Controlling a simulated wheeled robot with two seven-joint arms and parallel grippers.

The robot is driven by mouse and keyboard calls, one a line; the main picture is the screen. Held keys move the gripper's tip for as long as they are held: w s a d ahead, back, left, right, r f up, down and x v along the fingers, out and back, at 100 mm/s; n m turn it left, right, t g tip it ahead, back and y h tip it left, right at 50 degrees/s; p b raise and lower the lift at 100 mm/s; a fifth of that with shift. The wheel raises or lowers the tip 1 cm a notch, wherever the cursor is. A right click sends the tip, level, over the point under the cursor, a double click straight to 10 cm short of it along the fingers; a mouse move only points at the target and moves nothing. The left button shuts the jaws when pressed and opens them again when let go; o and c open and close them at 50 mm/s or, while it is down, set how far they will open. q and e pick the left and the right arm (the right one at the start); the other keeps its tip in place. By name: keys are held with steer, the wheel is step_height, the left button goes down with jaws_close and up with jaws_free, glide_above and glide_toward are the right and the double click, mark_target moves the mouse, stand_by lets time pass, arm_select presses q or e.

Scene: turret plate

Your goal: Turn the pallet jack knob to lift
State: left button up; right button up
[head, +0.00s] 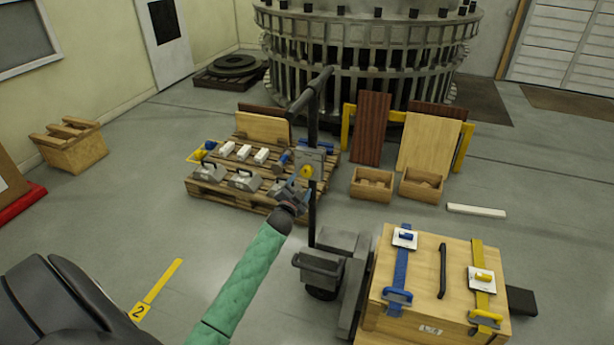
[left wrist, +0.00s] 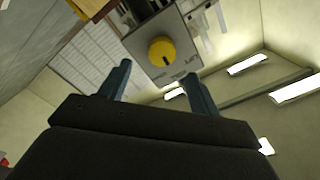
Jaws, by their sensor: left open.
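The round yellow knob (head: 306,171) sits on a grey control box (head: 310,158) on the pallet jack's dark upright post (head: 312,120). In the left wrist view the knob (left wrist: 161,50) shows a dark pointer mark at its lower edge. A label reading LIFT is printed on the box face to the lower right of the knob. My left gripper (head: 298,190) is just below the box in the head view. Its two blue-grey fingers (left wrist: 156,72) are open and empty, spread below the knob and apart from it. My right gripper is not in view.
A wooden crate (head: 400,325) with blue and yellow straps stands right of the jack's base (head: 322,268). A pallet (head: 215,195) with metal blocks lies behind the post. Two small wooden boxes (head: 372,185) (head: 421,186) stand farther right. Floor at left is mostly clear.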

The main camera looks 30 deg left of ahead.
mark_target(306, 174)
arm_select(q)
steer(key=shift+p+x, duration=0.95)
steer(key=shift+x, duration=2.35)
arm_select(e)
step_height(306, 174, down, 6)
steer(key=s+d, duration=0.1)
arm_select(q)
steer(key=shift+a, duration=0.15)
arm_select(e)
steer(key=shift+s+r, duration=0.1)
arm_select(q)
steer(key=c, duration=1)
